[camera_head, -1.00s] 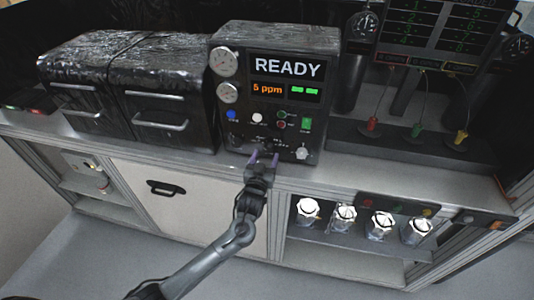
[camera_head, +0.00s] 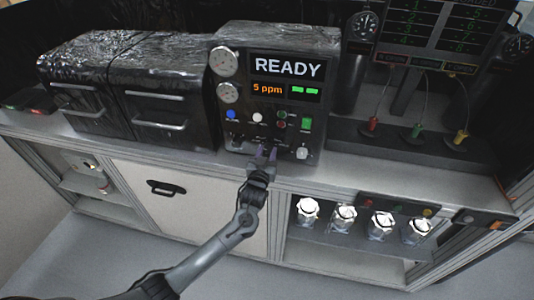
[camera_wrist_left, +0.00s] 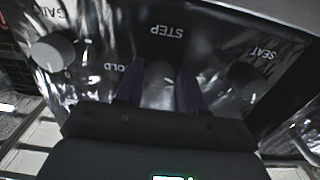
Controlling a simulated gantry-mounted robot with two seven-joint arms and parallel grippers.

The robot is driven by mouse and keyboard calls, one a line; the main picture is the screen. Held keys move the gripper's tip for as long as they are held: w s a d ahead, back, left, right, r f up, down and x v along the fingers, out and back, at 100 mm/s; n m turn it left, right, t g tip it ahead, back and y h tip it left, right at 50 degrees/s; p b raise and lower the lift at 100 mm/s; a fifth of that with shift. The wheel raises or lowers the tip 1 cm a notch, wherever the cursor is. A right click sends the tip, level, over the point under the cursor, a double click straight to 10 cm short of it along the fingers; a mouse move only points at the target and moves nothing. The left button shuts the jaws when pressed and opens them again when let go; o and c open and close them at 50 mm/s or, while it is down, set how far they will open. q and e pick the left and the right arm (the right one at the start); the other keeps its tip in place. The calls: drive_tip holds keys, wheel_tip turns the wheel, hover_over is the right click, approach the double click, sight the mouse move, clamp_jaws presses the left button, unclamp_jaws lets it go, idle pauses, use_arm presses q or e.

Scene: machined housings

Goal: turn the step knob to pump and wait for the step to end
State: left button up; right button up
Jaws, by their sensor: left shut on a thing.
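The dark control unit (camera_head: 230,119) stands on the bench with a display reading READY and a smaller one reading 5 ppm. My left gripper (camera_head: 264,152) is at the lower front of its panel. In the left wrist view, my left gripper (camera_wrist_left: 160,95) has its purple fingers on either side of the step knob (camera_wrist_left: 159,74), under the upside-down label STEP, and is shut on it. The fingers hide the knob's sides, and the label HOLD is partly covered. My right gripper is not in view.
In the left wrist view, a gain knob (camera_wrist_left: 53,52) and a seat knob (camera_wrist_left: 248,80) flank the step knob closely. Two dark drawer boxes (camera_head: 75,75) stand left of the unit. Several metal fittings (camera_head: 344,217) sit on the shelf below right.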

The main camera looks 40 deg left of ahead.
use_arm(q)
drive_tip(key=shift+r+m+p, duration=0.15)
drive_tip(key=shift+m+p, duration=0.7)
drive_tip(key=shift+m, duration=0.05)
drive_tip(key=shift+m+p, duration=0.85)
drive_tip(key=shift+m, duration=0.25)
drive_tip(key=shift+m+p, duration=1.3)
drive_tip(key=shift+m, duration=1)
drive_tip(key=shift+f, duration=0.2)
drive_tip(key=o, duration=1)
drive_tip(key=shift+o, duration=0.2)
